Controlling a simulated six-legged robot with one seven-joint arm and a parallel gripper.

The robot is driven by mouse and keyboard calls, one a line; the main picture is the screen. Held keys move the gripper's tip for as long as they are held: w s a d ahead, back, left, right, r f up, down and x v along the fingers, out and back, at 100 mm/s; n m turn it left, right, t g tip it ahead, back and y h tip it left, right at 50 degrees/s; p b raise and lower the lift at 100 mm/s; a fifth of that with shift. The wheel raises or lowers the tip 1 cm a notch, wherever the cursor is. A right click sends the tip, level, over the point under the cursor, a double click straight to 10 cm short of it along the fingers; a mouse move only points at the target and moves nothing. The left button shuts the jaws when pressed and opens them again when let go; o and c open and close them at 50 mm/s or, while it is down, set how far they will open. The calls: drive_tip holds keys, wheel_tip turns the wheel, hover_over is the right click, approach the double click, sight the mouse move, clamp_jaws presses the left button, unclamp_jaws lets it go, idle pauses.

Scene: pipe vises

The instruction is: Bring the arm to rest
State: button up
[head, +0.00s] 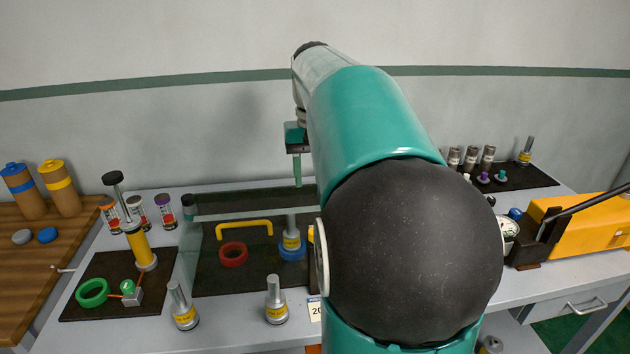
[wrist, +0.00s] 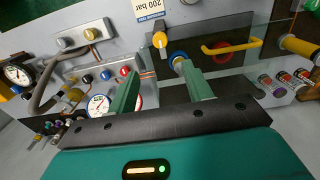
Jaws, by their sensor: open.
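My gripper (head: 297,168) hangs above the back of the grey bench, partly hidden behind my own teal arm in the head view. In the wrist view my gripper (wrist: 158,72) shows two green fingers apart with nothing between them. The blue ring also shows in the wrist view (wrist: 178,57). My arm hides the middle of the bench in the head view.
A clear screen (head: 250,213) stands on the bench near a yellow handle (head: 244,228) and a red ring (head: 233,254). A yellow hand pump (head: 590,232) is at the right. A green ring (head: 92,292) lies on the left mat. Free air surrounds my gripper.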

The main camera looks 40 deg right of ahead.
idle(0.4)
drive_tip(key=s+a+f+n+t, duration=0.2)
drive_tip(key=s+a+f, duration=0.1)
drive_tip(key=a, duration=0.6)
drive_tip(key=s+a+f+n+t, duration=0.1)
drive_tip(key=s+a+f+n, duration=0.1)
drive_tip(key=a, duration=0.6)
drive_tip(key=s+a+f+n+t, duration=0.2)
drive_tip(key=s+a+f, duration=0.3)
drive_tip(key=a, duration=0.4)
drive_tip(key=shift+s+a+n+t, duration=0.2)
drive_tip(key=shift+a+n+t, duration=0.1)
drive_tip(key=shift+a+n, duration=0.1)
drive_tip(key=c, duration=0.3)
drive_tip(key=shift+d, duration=0.1)
drive_tip(key=shift+d, duration=0.1)
